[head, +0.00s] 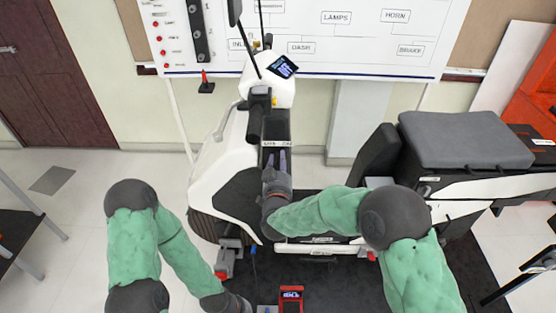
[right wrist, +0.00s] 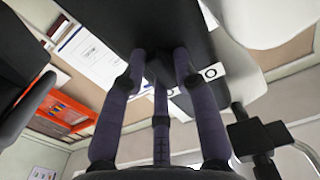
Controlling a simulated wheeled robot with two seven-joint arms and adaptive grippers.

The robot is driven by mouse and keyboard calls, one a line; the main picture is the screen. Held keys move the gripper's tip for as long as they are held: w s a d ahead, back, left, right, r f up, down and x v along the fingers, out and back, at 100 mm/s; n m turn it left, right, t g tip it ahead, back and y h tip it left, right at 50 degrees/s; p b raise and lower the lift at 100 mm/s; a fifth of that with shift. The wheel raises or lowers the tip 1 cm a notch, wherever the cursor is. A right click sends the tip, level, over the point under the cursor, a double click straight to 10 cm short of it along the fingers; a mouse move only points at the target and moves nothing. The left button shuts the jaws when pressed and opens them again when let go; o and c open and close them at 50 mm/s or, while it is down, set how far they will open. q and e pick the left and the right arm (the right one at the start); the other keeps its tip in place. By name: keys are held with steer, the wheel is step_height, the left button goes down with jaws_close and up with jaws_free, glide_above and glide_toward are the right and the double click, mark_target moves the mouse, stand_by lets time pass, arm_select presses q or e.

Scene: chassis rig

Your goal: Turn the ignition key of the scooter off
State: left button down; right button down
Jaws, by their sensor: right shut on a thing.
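The white and black scooter (head: 215,190) stands upright in the middle of the head view. Its dark inner panel carries a small light label strip (head: 275,143), which also shows in the right wrist view (right wrist: 211,73). My right gripper (head: 276,160) reaches up to this panel just below the strip. In the right wrist view its purple-grey fingers (right wrist: 158,68) close around a small dark part at the panel, where the ignition key sits. The key is mostly hidden by the fingers, and its turn angle cannot be read. My left arm reaches down to the bottom edge; its fingers are out of view.
The scooter's grey seat (head: 465,140) is at the right. The handlebar and a small display (head: 283,66) rise above the panel. A red meter (head: 291,298) lies at the bottom. A wiring board (head: 310,40) stands behind. Open floor lies to the left.

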steer(key=shift+d+f+n, duration=0.15)
steer(key=shift+f+n, duration=0.1)
steer(key=shift+n, duration=0.05)
steer(key=c, duration=1.3)
jaws_free()
steer(key=shift+o, duration=1)
steer(key=shift+d+r, duration=0.1)
steer(key=shift+d, duration=0.05)
steer(key=shift+r, duration=0.1)
steer(key=shift+s, duration=0.1)
steer(key=s, duration=1.2)
